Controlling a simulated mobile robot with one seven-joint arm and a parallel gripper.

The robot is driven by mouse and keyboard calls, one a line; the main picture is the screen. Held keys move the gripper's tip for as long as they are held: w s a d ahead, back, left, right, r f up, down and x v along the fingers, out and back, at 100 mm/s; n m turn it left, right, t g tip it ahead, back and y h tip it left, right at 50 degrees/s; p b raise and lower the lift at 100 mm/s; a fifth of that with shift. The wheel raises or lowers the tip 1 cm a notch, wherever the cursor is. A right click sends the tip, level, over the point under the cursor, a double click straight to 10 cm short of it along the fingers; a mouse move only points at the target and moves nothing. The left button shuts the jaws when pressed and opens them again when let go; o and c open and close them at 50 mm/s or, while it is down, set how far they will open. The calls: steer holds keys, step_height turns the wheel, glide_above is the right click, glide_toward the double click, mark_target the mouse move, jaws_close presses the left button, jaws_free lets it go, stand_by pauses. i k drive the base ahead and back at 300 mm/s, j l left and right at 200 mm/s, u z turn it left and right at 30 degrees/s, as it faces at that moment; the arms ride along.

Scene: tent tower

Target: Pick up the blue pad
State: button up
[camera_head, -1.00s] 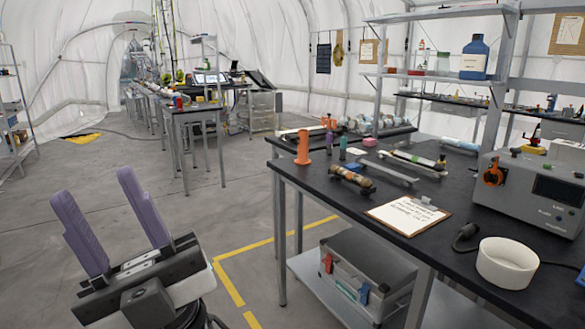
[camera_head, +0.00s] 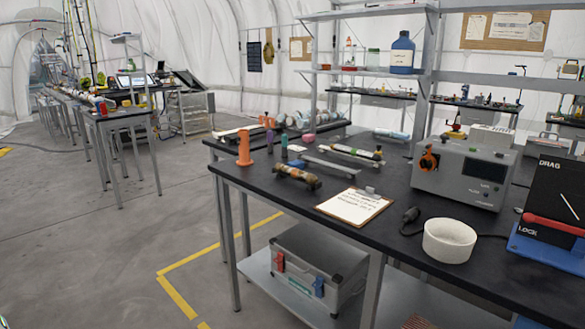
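I cannot pick out a blue pad with certainty. A blue base (camera_head: 548,252) sits under the dark panel marked DRAG and LOCK at the right edge. My gripper is out of view.
On the bench are a white bowl (camera_head: 449,240), a clipboard (camera_head: 354,206), a grey instrument box (camera_head: 463,174), an orange holder (camera_head: 244,149) and several tubes. A metal case (camera_head: 305,268) sits on the lower shelf. The floor at left is open.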

mark_target(297, 163)
steer(key=i+j+z, duration=0.15)
steer(key=i+j, duration=0.7)
steer(key=i+j+z, duration=0.15)
steer(key=i+j, duration=0.7)
steer(key=j, duration=0.15)
steer(key=i+l, duration=0.85)
